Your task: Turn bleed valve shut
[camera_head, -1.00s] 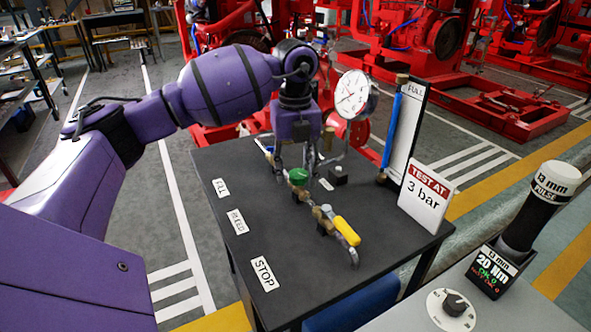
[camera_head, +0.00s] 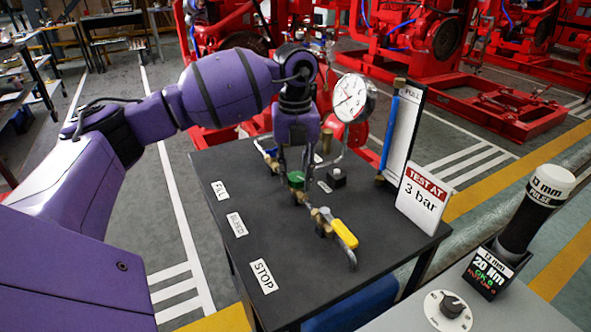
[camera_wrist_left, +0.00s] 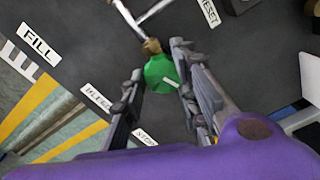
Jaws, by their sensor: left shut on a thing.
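The bleed valve's green knob (camera_head: 296,180) sits on the pipework on the black table, in line with the BLEED label. My left gripper (camera_head: 294,172) reaches down on it from above, with fingers on both sides, and is shut on it. In the left wrist view the green knob (camera_wrist_left: 160,73) shows between the fingers (camera_wrist_left: 163,85), with a pale mark on its lower right side. The fingers partly hide the knob in the head view. A yellow lever valve (camera_head: 343,233) sits nearer on the same pipework. My right gripper is not in view.
A round gauge (camera_head: 352,96) stands behind, with an upright tube board (camera_head: 403,125) and a "TEST AT 3 bar" sign (camera_head: 424,196) to the right. FILL, BLEED and STOP labels (camera_head: 263,276) lie left on the black table (camera_head: 215,262), where the surface is clear.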

